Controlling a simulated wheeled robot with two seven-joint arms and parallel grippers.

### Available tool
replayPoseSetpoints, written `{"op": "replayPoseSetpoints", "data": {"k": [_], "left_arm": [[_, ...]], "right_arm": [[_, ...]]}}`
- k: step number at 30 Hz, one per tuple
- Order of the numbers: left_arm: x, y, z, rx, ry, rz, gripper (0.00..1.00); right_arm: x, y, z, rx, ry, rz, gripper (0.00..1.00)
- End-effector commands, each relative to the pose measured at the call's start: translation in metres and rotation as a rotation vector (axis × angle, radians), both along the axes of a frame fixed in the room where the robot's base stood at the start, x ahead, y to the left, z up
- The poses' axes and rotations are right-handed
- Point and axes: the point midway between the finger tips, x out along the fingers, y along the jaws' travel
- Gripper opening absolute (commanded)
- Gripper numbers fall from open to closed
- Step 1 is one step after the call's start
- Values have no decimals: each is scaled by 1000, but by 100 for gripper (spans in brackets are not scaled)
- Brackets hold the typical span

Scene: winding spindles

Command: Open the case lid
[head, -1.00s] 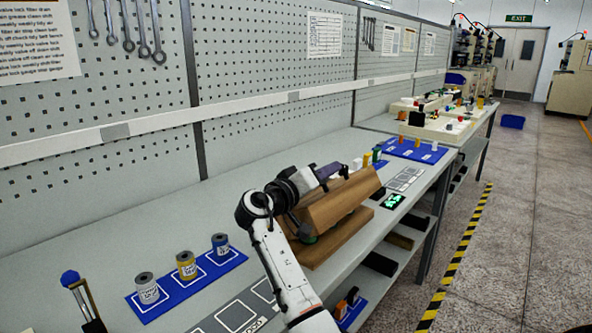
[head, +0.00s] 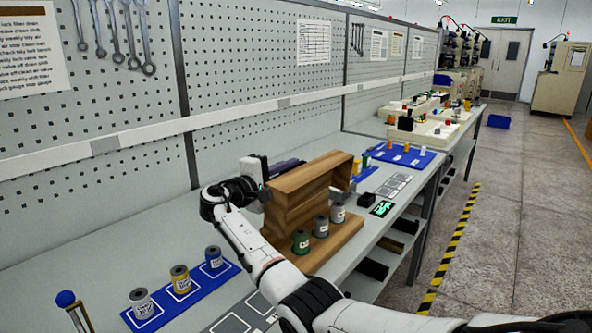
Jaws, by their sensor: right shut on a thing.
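The wooden case sits on the bench in the middle of the head view. Its lid (head: 305,194) stands raised, roughly upright, with its hollow inner side facing me. The open base (head: 345,236) holds a row of spools: a green one (head: 301,242), a dark grey one (head: 321,226) and a pale grey one (head: 338,213). My right gripper (head: 262,190) is at the left side of the lid and is shut on it; its fingertips are partly hidden by the lid and the arm. My left gripper is not in view.
A blue mat (head: 205,283) with several spools lies at the front left, near a blue-knobbed stand (head: 66,299). A dark purple object (head: 287,168) is behind the lid.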

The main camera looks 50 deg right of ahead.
Motion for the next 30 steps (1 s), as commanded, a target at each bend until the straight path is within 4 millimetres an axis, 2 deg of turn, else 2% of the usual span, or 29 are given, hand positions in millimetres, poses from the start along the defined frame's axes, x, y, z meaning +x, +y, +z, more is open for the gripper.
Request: {"op": "replayPoseSetpoints", "data": {"k": [12,29,30], "left_arm": [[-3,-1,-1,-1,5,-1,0],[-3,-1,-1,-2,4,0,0],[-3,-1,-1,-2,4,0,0]], "right_arm": [[11,1,-6,-15,191,-2,0],[13,1,-6,-18,216,-2,0],[13,1,-6,-18,216,-2,16]]}}
